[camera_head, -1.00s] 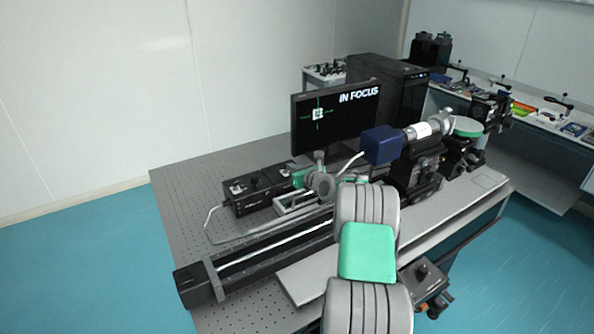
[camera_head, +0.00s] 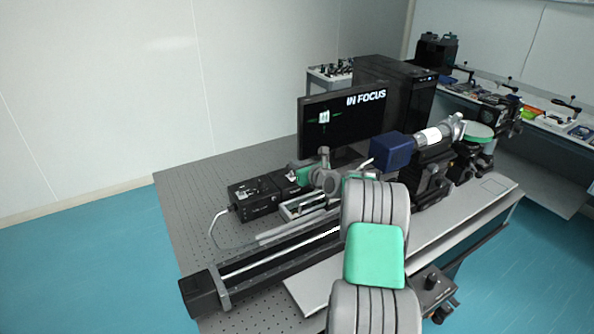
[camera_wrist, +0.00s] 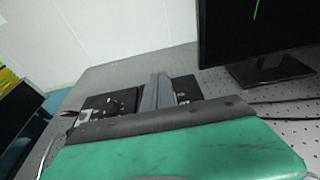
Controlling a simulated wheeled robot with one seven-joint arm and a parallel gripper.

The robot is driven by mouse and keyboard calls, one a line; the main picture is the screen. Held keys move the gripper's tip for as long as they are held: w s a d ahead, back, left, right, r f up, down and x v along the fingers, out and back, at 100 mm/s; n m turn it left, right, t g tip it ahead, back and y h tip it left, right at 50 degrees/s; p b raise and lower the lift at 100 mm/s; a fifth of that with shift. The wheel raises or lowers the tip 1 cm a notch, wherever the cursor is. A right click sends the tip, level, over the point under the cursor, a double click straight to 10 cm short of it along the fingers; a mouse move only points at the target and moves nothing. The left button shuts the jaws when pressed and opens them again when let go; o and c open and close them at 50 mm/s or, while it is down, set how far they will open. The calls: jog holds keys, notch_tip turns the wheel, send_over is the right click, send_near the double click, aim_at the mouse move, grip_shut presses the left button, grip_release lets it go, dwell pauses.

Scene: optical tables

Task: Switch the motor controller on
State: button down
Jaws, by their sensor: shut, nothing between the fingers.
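The motor controller appears to be the black box (camera_head: 256,201) on the left part of the optical table, with a cable at its left end. In the wrist view, a black unit with a round knob (camera_wrist: 122,107) shows left of my fingers and more black surface (camera_wrist: 187,88) shows right of them. I cannot tell whether these are one box or two. My gripper (camera_wrist: 158,90) is shut and empty, its grey fingers over or in front of the black units; contact cannot be told. In the head view its green body (camera_head: 305,174) is beside the box's right end. The switch's state is not readable.
A monitor (camera_head: 343,120) reading "IN FOCUS" stands behind the gripper, beside a black computer tower (camera_head: 398,95). A long rail stage (camera_head: 270,262) lies in front. A blue camera (camera_head: 392,151) is to the right. The table's left part (camera_head: 190,205) is clear.

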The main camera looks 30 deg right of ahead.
jog(key=s+r+b, duration=0.1)
jog(key=s+r, duration=0.4)
jog(key=r, duration=0.6)
jog(key=shift+d+b, duration=0.2)
jog(key=shift+b, duration=0.1)
